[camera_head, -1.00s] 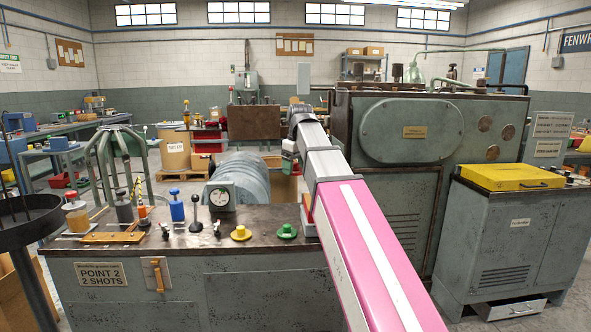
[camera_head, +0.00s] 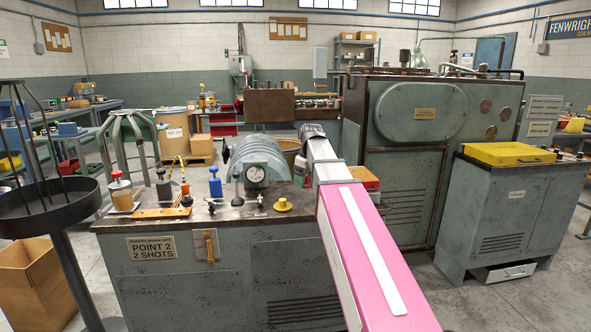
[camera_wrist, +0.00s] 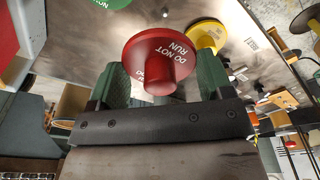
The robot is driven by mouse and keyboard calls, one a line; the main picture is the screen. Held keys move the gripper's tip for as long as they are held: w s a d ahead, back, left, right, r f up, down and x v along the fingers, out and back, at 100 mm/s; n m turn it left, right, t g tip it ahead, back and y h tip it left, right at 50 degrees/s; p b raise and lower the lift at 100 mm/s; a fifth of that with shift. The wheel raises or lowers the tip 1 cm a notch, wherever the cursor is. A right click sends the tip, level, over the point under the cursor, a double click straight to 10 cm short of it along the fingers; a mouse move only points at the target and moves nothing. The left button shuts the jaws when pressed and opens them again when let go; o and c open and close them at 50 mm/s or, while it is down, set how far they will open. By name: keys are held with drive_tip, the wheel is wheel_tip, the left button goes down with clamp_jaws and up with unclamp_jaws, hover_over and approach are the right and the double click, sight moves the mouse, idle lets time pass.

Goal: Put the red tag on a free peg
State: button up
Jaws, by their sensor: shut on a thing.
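The red tag (camera_wrist: 160,58), a round disc with a knob and "DO NOT RUN" lettering, is in my gripper (camera_wrist: 158,80) in the wrist view. The green fingers are shut on its knob, with the disc beyond them over the metal bench top (camera_wrist: 85,45). A yellow tag (camera_wrist: 207,36) lies just behind it to the right, and a green tag (camera_wrist: 108,3) is cut off at the top edge. In the head view the yellow tag (camera_head: 282,205) sits on the bench top; my gripper and the red tag are hidden there.
A black round tray stand (camera_head: 50,208) is at left. A large green machine (camera_head: 405,150) and a yellow-topped cabinet (camera_head: 508,153) stand at right.

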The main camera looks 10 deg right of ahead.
sight(303, 205)
drive_tip(key=shift+s+a+f, duration=0.25)
drive_tip(key=shift+a+f, duration=0.15)
drive_tip(key=shift+f, duration=3.3)
drive_tip(key=shift+f, duration=0.6)
drive_tip(key=o, duration=0.9)
drive_tip(key=shift+o, duration=0.2)
